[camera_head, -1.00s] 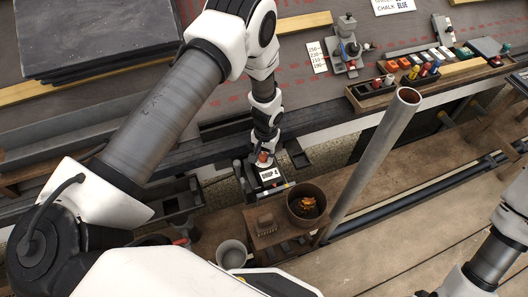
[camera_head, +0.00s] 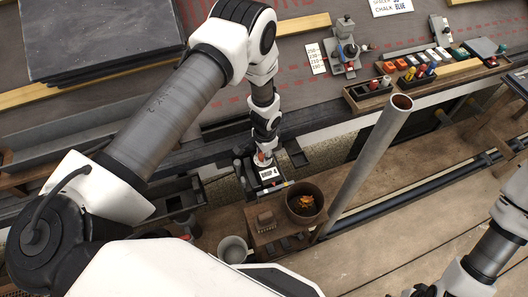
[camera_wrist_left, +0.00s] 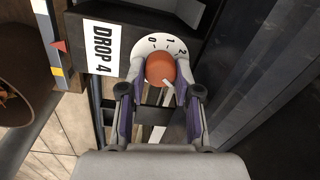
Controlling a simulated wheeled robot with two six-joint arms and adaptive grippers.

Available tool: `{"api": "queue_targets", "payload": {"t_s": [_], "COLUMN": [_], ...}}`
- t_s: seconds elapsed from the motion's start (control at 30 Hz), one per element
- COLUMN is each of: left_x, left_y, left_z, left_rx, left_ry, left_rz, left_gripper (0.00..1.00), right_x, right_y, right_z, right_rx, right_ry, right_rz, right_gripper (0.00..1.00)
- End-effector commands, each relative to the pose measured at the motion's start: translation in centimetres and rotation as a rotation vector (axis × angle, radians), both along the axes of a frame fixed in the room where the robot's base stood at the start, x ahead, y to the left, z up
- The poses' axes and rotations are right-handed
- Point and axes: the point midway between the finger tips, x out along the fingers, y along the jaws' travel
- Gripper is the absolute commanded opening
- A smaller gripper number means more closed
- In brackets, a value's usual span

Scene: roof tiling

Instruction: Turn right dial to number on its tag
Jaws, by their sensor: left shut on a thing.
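My left gripper (camera_wrist_left: 161,88) is shut on the knob, one finger on each side. A pale streak shows below the knob; I cannot tell if it is a pointer. In the head view the tag (camera_head: 269,174) sits below my left gripper (camera_head: 264,156). My right gripper is out of view.
A brown pot (camera_head: 304,203) and a grey cup (camera_head: 233,250) stand near the dial box. A grey pipe (camera_head: 370,160) rises to the right. A tool rack (camera_head: 440,77) and dark slates (camera_head: 95,40) lie on the roof beyond.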

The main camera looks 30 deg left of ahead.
Motion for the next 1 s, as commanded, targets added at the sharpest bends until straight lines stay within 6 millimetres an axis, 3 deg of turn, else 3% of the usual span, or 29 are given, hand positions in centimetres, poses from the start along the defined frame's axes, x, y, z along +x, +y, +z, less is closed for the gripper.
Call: {"api": "queue_targets", "payload": {"t_s": [0.37,0.4,0.47,1.0], "left_x": [-0.36,-0.35,-0.31,0.07], "left_y": [-0.04,-0.04,-0.04,0.00], "left_z": [-0.16,-0.15,-0.14,-0.11], "left_rx": [0.001,0.000,0.001,0.000], "left_ry": [0.009,0.008,0.008,-0.001], "left_rz": [-0.008,-0.008,-0.008,0.023], "left_gripper": [0.00,0.36,0.57,0.58], "right_x": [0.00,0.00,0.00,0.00], "right_y": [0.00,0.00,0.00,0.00], "right_z": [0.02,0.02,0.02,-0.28], "right_rx": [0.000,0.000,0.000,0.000], "right_ry": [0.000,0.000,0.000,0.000], "right_rz": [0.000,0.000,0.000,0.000], "right_gripper": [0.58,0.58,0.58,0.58]}}
